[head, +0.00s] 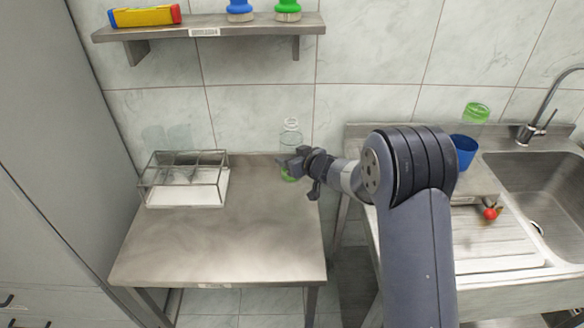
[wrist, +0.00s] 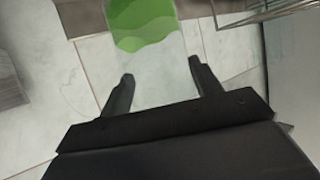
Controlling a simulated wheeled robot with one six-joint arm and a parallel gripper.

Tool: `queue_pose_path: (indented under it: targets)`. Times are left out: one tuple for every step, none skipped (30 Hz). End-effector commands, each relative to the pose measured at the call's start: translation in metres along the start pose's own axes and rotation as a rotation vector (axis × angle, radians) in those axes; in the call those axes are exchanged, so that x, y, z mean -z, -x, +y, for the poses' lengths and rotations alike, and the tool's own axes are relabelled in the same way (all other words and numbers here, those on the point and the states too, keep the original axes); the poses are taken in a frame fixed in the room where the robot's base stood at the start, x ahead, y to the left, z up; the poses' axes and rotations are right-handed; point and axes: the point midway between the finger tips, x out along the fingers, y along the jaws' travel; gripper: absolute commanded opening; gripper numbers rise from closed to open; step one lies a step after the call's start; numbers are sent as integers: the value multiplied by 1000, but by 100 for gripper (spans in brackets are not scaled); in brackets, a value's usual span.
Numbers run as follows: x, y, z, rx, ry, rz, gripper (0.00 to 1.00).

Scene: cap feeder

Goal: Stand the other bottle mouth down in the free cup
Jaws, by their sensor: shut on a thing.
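My gripper (head: 294,164) is shut on a clear bottle (head: 291,138) with green at its lower end. It holds the bottle near the back right edge of the steel table (head: 230,255); the bottle looks roughly upright with its narrower end up. In the wrist view the bottle (wrist: 148,30) lies between the two fingers (wrist: 158,88), its green part away from the palm. A blue cup (head: 464,152) stands at the right by the sink. A clear and green object (head: 476,112) shows just behind it; I cannot tell whether it is a bottle.
A clear-walled, metal-framed rack (head: 220,195) stands on the table's left, with two faint clear shapes (head: 180,137) behind or in it. A wall shelf (head: 255,26) overhangs the back. A red object (head: 490,213) lies by the sink (head: 535,180). The table's front is clear.

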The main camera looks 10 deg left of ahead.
Motion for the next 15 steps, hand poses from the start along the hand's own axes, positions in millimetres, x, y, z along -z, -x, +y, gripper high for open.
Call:
queue_pose_path:
  targets:
    - [11, 4, 0, -1, 2, 2, 39]
    - [15, 6, 0, -1, 2, 1, 39]
    - [20, 8, 0, -1, 1, 1, 39]
    - [24, 10, 0, -1, 1, 1, 39]
    - [28, 11, 0, -1, 2, 0, 39]
    - [33, 14, 0, -1, 1, 0, 39]
    - [37, 15, 0, -1, 0, 0, 39]
    - [41, 17, 0, -1, 0, 0, 39]
    - [46, 19, 0, -1, -1, -1, 39]
    - [50, 21, 0, -1, -1, -1, 39]
    - [54, 22, 0, 0, -1, -1, 39]
    - [59, 24, 0, 0, -1, -1, 39]
    - [63, 26, 0, 0, 0, -1, 39]
    - [66, 28, 0, 0, 0, -1, 39]
    - [71, 29, 0, 0, 0, -1, 39]
